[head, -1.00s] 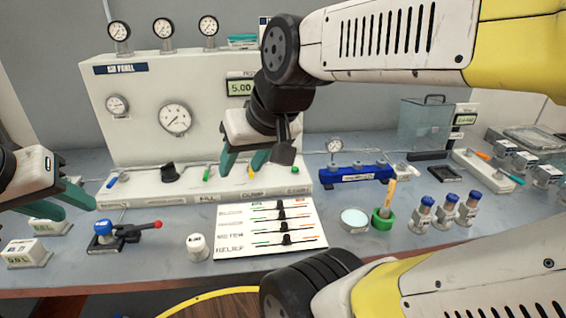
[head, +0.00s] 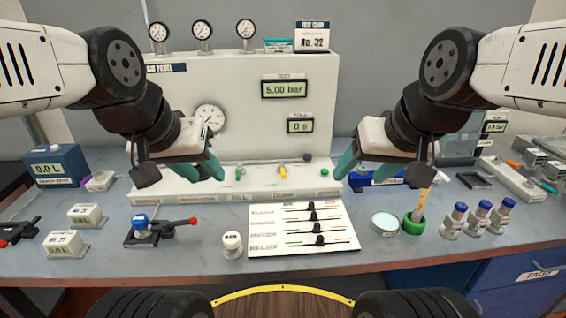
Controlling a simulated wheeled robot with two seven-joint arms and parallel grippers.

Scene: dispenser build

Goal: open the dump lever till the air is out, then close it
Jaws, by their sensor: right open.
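The yellow dump lever (head: 282,171) stands roughly upright on the panel's front ledge, above the DUMP label. The green fill lever (head: 239,173) stands to its left. The upper display (head: 284,89) reads 5.00 bar; the smaller display (head: 300,126) below it seems to show 0. My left gripper (head: 208,168) is open and empty, left of the green lever. My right gripper (head: 350,170) is open and empty, right of the dump lever and apart from it. Neither gripper touches a lever.
A card with sliders (head: 303,230) lies in front of the panel. A blue-knobbed valve with a red-tipped handle (head: 150,232) sits front left. A green cup (head: 413,222) and several blue-capped vials (head: 480,217) stand front right. A blue manifold (head: 375,177) is behind my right gripper.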

